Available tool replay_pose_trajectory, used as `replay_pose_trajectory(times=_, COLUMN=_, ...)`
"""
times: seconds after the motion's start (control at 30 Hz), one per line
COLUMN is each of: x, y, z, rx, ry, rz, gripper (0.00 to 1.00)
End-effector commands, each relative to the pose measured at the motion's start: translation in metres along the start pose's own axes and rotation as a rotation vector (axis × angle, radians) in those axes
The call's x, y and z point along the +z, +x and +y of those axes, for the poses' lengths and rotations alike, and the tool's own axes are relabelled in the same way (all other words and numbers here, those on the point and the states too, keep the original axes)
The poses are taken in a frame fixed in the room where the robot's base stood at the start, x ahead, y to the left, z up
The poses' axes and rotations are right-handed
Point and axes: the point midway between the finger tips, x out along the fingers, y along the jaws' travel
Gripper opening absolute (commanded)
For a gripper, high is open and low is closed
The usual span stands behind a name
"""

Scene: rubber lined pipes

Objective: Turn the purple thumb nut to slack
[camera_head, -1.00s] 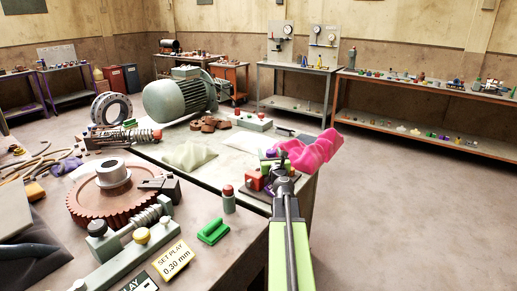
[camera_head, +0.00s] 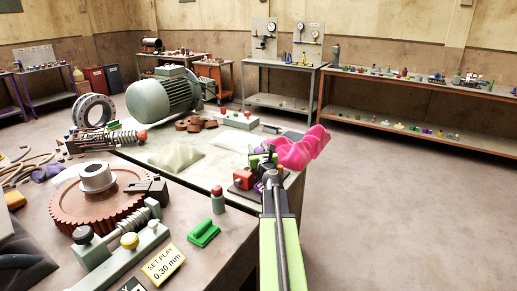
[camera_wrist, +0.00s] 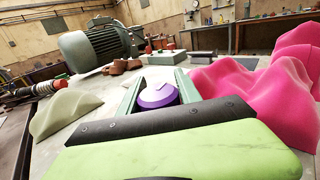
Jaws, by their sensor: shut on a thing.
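The purple thumb nut (camera_wrist: 157,95) is a round purple knob with a pale mark on top. In the wrist view it sits between the two grey-green fingers of my gripper (camera_wrist: 160,90), which is shut on it.
Crumpled pink cloth (camera_head: 300,149) lies close to the right of my gripper. A pale cloth heap (camera_head: 175,156), a grey-green motor (camera_head: 163,93) and a red-brown gear wheel (camera_head: 70,212) are to the left. Open floor (camera_head: 410,200) is on the right.

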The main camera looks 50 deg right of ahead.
Motion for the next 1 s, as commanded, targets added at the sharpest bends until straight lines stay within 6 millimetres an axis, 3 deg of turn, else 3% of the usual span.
replay_pose_trajectory(times=1.0, x=0.0, y=-0.007, z=0.006, rx=0.005, ry=0.002, rz=0.0, gripper=0.0)
